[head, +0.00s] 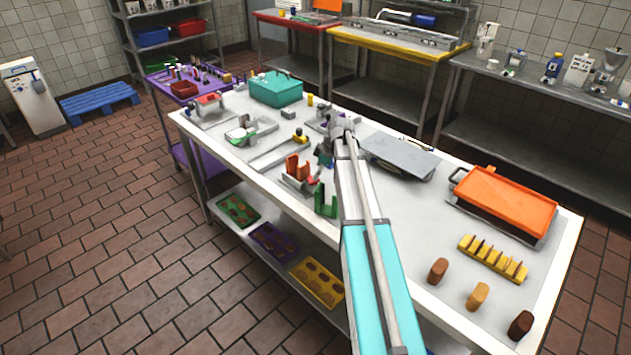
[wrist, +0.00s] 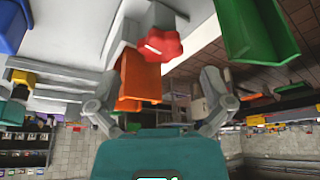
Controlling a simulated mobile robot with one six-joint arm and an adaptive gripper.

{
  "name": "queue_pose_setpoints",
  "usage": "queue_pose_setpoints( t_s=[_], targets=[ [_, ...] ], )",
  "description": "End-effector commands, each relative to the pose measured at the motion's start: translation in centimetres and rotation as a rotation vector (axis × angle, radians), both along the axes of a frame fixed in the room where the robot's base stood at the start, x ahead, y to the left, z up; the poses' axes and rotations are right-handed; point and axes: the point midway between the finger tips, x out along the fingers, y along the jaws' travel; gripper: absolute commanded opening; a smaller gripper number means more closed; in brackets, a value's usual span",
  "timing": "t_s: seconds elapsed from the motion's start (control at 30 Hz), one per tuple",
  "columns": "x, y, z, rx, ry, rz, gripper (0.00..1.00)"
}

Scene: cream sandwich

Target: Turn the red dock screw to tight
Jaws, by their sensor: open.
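The red dock screw, a lobed red knob (wrist: 163,45), shows in the upper middle of the wrist view, on a grey block. An orange block (wrist: 138,82) is just below and left of it in that picture. My gripper (wrist: 160,85) is open, its two grey fingers spread wide on either side of the orange block, with the knob above in the picture. I see no finger touching the knob. In the head view the orange part (head: 297,168) stands on the table left of my arm; the knob itself is not clear there, and my fingers cannot be made out.
A green bracket (head: 325,200) stands close to the orange part and shows at upper right in the wrist view (wrist: 262,30). The white table (head: 410,248) also bears a grey flat plate (head: 400,155), an orange tray (head: 505,200) and a teal box (head: 276,89).

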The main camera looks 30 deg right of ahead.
Motion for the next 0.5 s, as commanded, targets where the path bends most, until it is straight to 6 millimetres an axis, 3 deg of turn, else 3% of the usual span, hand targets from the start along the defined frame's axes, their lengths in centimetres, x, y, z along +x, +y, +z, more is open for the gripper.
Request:
queue_pose_setpoints(
  t_s=[0.2,0.5],
  targets=[
    [0.4,0.5,-1.8,0.000,0.000,0.000,1.00],
    [0.6,0.8,-2.5,0.000,0.000,-0.001,1.00]
  ],
)
